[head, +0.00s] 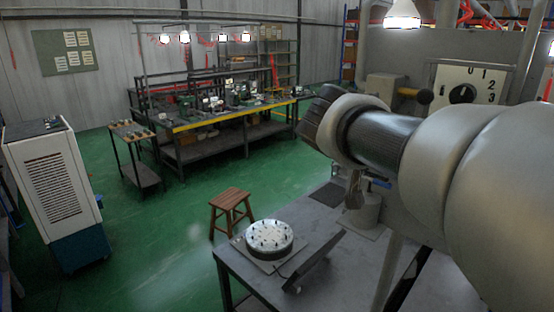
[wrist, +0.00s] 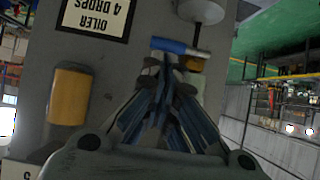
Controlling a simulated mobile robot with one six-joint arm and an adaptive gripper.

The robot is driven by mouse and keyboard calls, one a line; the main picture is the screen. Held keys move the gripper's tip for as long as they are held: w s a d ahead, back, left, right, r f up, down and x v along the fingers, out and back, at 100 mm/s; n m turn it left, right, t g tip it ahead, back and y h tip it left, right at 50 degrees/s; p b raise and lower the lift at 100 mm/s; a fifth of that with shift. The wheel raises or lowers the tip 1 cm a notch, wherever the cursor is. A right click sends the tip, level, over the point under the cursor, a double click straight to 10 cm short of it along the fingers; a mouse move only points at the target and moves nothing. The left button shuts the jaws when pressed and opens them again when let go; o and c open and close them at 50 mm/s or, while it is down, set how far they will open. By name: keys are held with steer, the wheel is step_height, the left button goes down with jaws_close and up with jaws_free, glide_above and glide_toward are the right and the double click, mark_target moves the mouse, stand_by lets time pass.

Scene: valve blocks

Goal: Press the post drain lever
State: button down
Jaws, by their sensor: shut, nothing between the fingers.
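A blue lever (wrist: 184,46) lies crosswise at the tips of my gripper (wrist: 172,65) in the wrist view. A small piece of blue (head: 380,184) shows beside my gripper (head: 353,203) in the head view, partly hidden. I take this blue lever for the post drain lever, but no label on it is readable. My fingers are shut and empty, and point down in the head view. Their tips overlap the lever in the wrist view; I cannot tell whether they touch it. A small yellow part (wrist: 195,64) shows just beside the tips.
The wrist view shows an upside-down oiler sign (wrist: 96,17) and an orange cylinder (wrist: 69,95). A round white device (head: 269,238) sits on the grey table (head: 330,290); a wooden stool (head: 231,197) stands beyond.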

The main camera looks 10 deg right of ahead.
stand_by(0.4)
steer(key=shift+s+d+f+b, duration=0.1)
steer(key=shift+f+b, duration=0.1)
steer(key=shift+b, duration=0.7)
steer(key=shift+s+d+f+m+t+y+b, duration=0.1)
steer(key=shift+s+f+m+t+y+b, duration=0.2)
steer(key=shift+b, duration=0.85)
steer(key=shift+w+d+f+m+t+y+b, duration=0.1)
steer(key=shift+m+t+b, duration=0.25)
steer(key=shift+b, duration=0.75)
